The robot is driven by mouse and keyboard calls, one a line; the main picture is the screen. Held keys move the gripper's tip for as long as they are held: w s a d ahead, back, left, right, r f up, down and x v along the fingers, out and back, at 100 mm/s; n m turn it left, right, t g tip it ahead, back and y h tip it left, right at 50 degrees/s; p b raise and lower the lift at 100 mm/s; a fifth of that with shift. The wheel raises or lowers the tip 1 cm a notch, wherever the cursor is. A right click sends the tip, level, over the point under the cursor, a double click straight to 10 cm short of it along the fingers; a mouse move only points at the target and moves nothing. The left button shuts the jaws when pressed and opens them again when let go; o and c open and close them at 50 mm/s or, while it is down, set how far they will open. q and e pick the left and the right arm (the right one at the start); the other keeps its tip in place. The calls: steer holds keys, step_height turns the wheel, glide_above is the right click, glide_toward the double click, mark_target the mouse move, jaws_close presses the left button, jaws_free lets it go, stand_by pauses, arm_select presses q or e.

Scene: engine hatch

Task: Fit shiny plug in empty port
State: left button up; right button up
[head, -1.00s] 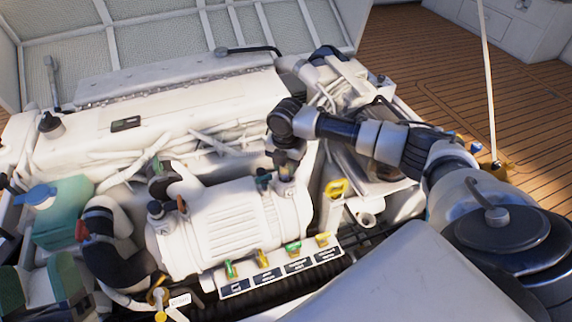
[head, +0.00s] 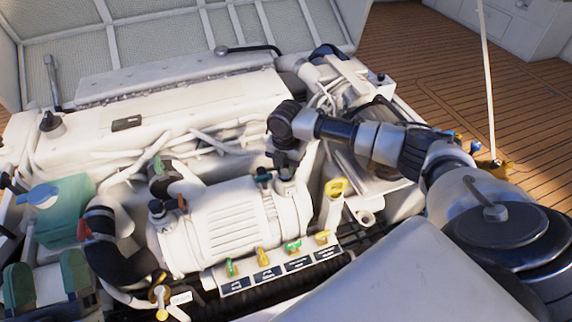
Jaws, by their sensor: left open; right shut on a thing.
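My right arm reaches in from the right over the white engine. Its dark gripper (head: 285,163) points down above the right end of the white ribbed cylinder (head: 228,225). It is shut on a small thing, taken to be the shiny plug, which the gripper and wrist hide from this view. I cannot make out the empty port. My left gripper is not in view.
A labelled strip (head: 283,270) with green and yellow handles runs along the cylinder's front. A black hose (head: 108,250) and a teal tank (head: 62,208) are at left.

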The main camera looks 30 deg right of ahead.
arm_select(q)
steer(key=shift+w+f+g, duration=0.3)
steer(key=shift+f+g, duration=0.25)
steer(key=shift+g, duration=0.05)
steer(key=shift+w+a+f+g+y+p, duration=0.15)
steer(key=shift+f+g+y+p, duration=0.15)
steer(key=shift+f+y+p, duration=0.15)
steer(key=shift+f, duration=0.25)
arm_select(e)
steer(key=shift+f, duration=0.1)
arm_select(q)
steer(key=shift+w+g, duration=0.1)
steer(key=shift+g, duration=0.3)
steer(key=shift+w+f, duration=0.1)
steer(key=shift+f, duration=0.2)
arm_select(e)
steer(key=shift+d+f, duration=0.1)
arm_select(q)
steer(key=shift+g, duration=0.3)
steer(key=shift+f, duration=0.15)
steer(key=shift+f+g+y, duration=0.25)
steer(key=shift+f+g, duration=0.05)
steer(key=shift+f, duration=0.1)
arm_select(e)
steer(key=shift+f, duration=0.15)
